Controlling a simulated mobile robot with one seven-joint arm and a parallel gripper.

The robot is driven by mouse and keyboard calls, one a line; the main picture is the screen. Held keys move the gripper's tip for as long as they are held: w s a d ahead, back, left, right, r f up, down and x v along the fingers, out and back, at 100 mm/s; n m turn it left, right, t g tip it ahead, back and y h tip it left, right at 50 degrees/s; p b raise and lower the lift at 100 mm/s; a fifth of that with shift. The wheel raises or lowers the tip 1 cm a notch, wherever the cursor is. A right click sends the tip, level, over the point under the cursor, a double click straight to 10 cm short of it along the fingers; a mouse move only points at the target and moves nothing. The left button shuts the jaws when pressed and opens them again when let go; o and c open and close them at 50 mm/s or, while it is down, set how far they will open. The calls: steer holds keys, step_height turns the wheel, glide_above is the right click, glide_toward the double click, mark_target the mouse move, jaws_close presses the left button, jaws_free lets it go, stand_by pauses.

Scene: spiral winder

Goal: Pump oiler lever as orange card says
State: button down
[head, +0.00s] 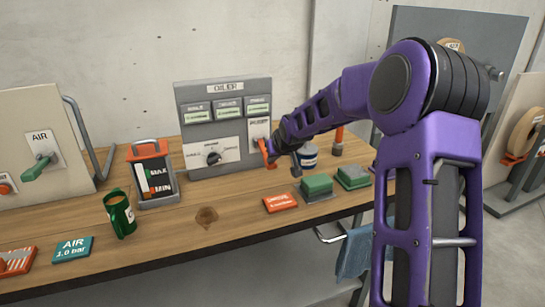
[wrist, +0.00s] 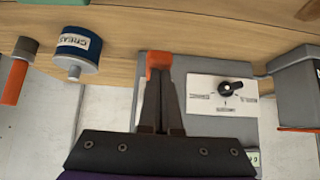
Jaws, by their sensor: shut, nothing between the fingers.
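The grey oiler panel (head: 223,125) stands against the wall at the back of the bench, with three small display windows and a dial (head: 213,158). Its orange lever (head: 269,158) is on the right side and hangs low. In the wrist view the lever's orange end (wrist: 158,60) shows just beyond my fingertips, which hide the rest of it. My gripper (wrist: 160,82) is shut and empty, right at the lever; I cannot tell whether it touches. The orange card (head: 280,202) lies near the bench's front; its writing is too small to read.
A grease tin (wrist: 77,50) and an orange-handled tool (wrist: 17,75) stand beside the panel. Two green-topped blocks, a green mug (head: 120,214), a MAX/MIN container (head: 152,175) and a teal AIR card (head: 72,249) are on the bench. The bench middle is clear.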

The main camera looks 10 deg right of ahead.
step_height(320, 180, down, 2)
steer(key=shift+b, duration=0.4)
steer(key=shift+s+f, duration=0.25)
steer(key=shift+f, duration=0.2)
steer(key=shift+r, duration=0.55)
steer(key=s+f+p+v, duration=0.1)
steer(key=p+v, duration=0.2)
steer(key=v, duration=0.9)
steer(key=shift+s+d+p, duration=0.3)
steer(key=shift+s, duration=0.15)
steer(key=shift+r, duration=0.1)
